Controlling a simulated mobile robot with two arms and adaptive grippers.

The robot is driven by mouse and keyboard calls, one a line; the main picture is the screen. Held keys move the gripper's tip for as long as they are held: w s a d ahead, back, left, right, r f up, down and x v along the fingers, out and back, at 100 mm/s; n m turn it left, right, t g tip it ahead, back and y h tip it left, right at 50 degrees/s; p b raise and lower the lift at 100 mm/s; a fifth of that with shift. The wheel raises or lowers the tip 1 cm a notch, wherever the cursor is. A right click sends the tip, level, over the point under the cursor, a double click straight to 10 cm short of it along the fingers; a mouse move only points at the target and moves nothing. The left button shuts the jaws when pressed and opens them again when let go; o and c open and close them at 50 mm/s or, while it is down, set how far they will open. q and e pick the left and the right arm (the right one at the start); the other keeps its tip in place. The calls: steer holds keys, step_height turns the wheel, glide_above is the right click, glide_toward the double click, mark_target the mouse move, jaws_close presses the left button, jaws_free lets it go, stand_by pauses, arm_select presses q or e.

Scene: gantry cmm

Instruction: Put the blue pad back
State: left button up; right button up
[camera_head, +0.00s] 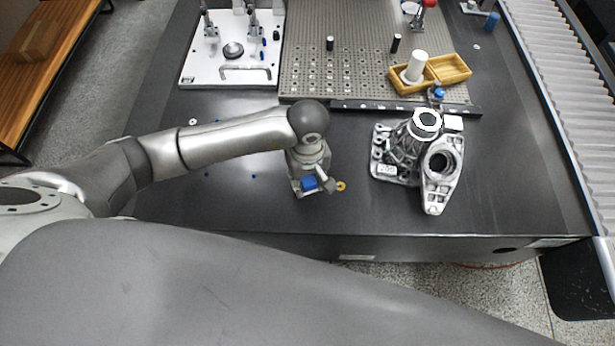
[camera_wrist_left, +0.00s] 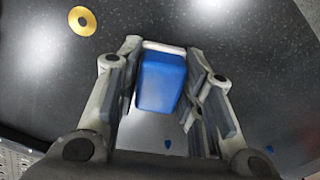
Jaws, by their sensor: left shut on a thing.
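The blue pad (camera_wrist_left: 160,82) is a small blue block with a pale strip along its far edge. In the left wrist view it sits between the two fingers of my left gripper (camera_wrist_left: 163,76), which is shut on it. In the head view my left gripper (camera_head: 313,186) points down over the dark table (camera_head: 250,205), near its front edge. The blue pad (camera_head: 309,183) shows there between the fingers. I cannot tell how high it is above the table. My right gripper is not in view.
A brass ring (camera_head: 341,187) lies just right of the gripper; it also shows in the left wrist view (camera_wrist_left: 82,20). A metal casting (camera_head: 440,165) stands further right. Behind are a perforated plate (camera_head: 355,60), a wooden tray (camera_head: 450,70) and a white fixture plate (camera_head: 205,72).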

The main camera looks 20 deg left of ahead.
mark_target(308, 179)
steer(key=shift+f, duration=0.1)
arm_select(q)
steer(key=shift+f, duration=0.2)
steer(key=o, duration=0.9)
steer(key=shift+c, duration=0.2)
steer(key=shift+o, duration=0.6)
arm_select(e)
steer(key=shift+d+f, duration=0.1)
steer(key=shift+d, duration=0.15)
arm_select(q)
steer(key=shift+r, duration=0.1)
steer(key=shift+r, duration=0.4)
step_height(308, 179, up, 12)
steer(key=b, duration=0.1)
steer(key=shift+f, duration=0.25)
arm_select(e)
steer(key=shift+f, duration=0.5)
